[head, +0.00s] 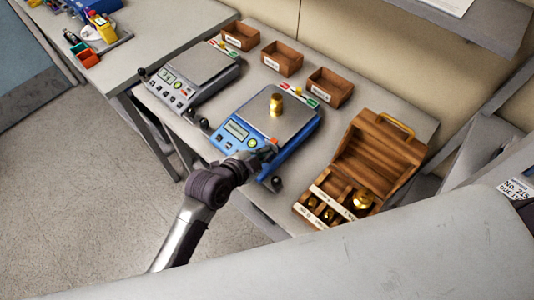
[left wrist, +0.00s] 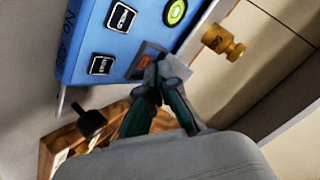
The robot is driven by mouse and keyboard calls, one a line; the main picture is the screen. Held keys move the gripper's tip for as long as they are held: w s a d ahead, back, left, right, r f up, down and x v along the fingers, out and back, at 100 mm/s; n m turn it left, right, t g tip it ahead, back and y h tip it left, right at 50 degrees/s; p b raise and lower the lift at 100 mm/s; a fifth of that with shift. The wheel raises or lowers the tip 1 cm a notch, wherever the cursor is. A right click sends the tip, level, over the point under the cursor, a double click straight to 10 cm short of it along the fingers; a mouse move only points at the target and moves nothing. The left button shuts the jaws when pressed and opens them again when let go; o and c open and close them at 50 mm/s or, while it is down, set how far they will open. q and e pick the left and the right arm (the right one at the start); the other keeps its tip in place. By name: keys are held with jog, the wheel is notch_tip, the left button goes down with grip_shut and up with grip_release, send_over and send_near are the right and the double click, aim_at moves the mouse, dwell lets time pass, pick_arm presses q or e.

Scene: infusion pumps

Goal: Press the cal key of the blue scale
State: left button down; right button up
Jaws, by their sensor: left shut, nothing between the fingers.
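The blue scale (head: 288,146) stands on the bench in the head view, with a brass weight (head: 276,104) on its pan. My left gripper (head: 266,152) is shut and empty over the right part of the scale's front panel. In the left wrist view the blue panel (left wrist: 88,42) carries dark keys, and the brass weight (left wrist: 224,42) shows on the right. The closed fingertips (left wrist: 160,66) are at a dark key with orange on it (left wrist: 145,60), which they partly cover. Its label is unreadable, and I cannot tell whether they touch it. My right gripper is not in view.
A grey scale (head: 190,75) stands left of the blue one. Several small wooden trays (head: 282,59) line the back of the bench. An open wooden weight box (head: 375,155) with brass weights is close on the right. A round green level (left wrist: 175,12) is on the panel.

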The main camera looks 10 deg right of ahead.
pick_arm(q)
jog(key=shift+d+f, duration=0.1)
jog(key=shift+f, duration=0.3)
dwell(0.8)
jog(key=shift+s+r+p, duration=0.1)
jog(key=shift+r+p, duration=0.55)
jog(key=shift+r, duration=0.15)
jog(key=shift+a+r+p, duration=0.2)
jog(key=shift+r+p, duration=0.2)
jog(key=r+p, duration=0.2)
jog(key=p, duration=0.1)
jog(key=a+r+p, duration=0.1)
jog(key=r, duration=0.1)
jog(key=shift+s+r, duration=0.1)
jog(key=shift+s, duration=0.25)
